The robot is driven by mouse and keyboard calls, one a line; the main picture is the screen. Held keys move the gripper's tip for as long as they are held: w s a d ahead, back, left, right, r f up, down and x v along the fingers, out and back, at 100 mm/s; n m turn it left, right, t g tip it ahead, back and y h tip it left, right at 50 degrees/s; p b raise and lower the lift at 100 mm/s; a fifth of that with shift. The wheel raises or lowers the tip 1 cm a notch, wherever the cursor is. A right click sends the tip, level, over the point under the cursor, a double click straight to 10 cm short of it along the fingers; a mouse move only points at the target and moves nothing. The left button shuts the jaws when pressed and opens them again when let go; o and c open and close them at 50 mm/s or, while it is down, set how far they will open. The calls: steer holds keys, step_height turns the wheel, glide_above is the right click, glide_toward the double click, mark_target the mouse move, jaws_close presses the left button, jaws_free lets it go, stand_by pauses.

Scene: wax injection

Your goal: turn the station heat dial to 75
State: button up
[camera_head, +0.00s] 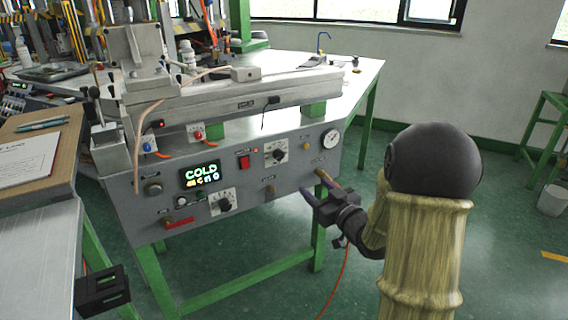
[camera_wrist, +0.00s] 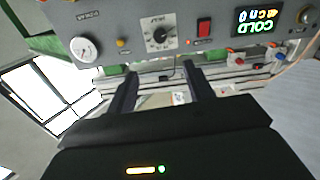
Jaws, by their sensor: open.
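The grey control panel (camera_head: 300,165) on the bench front bears two black dials on white scale plates. The upper dial (camera_head: 277,153) sits between a red switch and a round gauge; it also shows in the wrist view (camera_wrist: 157,35). The lower dial (camera_head: 224,204) is below the display and does not show in the wrist view. I cannot read labels or settings well enough to tell which is the heat dial. The display (camera_head: 200,175) reads COLD. My gripper (camera_head: 314,186) is open and empty, in front of the panel's right part, its fingers (camera_wrist: 161,76) apart.
A red switch (camera_head: 244,162), a pressure-type gauge (camera_head: 331,138) and small brass knobs surround the dials. A red lever (camera_head: 180,222) is at the panel's lower left. The injection machine (camera_head: 230,95) stands on top. Floor right of the bench is open.

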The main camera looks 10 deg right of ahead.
mark_target(280, 157)
steer(key=b+x, duration=0.3)
steer(key=x, duration=1.4)
steer(key=shift+w+a, duration=0.1)
steer(key=shift+w, duration=0.1)
steer(key=c, duration=1)
